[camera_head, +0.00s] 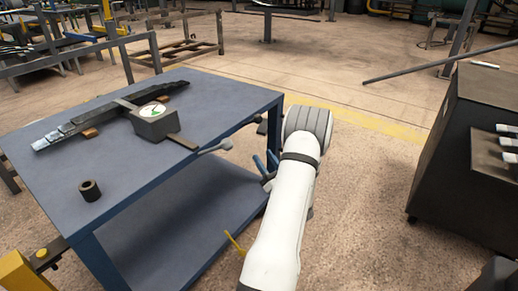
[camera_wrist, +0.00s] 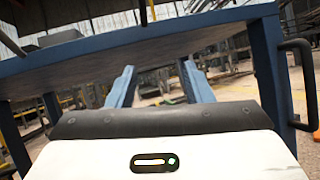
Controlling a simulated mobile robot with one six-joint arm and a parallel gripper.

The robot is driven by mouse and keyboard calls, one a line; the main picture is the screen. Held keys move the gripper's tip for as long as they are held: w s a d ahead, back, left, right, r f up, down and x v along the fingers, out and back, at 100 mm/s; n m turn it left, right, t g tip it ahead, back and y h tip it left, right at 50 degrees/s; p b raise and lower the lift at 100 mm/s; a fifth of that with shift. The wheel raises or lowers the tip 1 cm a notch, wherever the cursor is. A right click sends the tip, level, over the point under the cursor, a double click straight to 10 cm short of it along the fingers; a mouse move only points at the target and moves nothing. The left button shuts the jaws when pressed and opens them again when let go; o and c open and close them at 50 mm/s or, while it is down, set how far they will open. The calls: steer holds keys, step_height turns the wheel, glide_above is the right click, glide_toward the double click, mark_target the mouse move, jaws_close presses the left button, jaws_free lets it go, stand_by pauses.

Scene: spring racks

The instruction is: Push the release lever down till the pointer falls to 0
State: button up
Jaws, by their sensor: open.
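The grey box (camera_head: 155,124) with a white, green-marked dial (camera_head: 152,110) stands on the blue table, joined to a long dark rack bar (camera_head: 60,134). The pointer's reading is too small to tell. A flat dark bar (camera_head: 183,142) sticks out from the box toward the table's right edge; it looks like the release lever. My gripper (camera_head: 265,162) is off the table's right side, apart from the bar. In the wrist view its two blue fingers (camera_wrist: 158,70) are spread and empty, below the tabletop edge.
The blue table (camera_head: 135,190) has a grey handle-like part (camera_head: 215,146) at its right edge. A dark ring (camera_head: 90,190) stands near its front left. A dark cabinet (camera_head: 470,150) stands to the right. In the wrist view, the table's edge (camera_wrist: 150,36) spans above my fingers.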

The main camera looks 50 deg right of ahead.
steer(key=shift+v, duration=1.15)
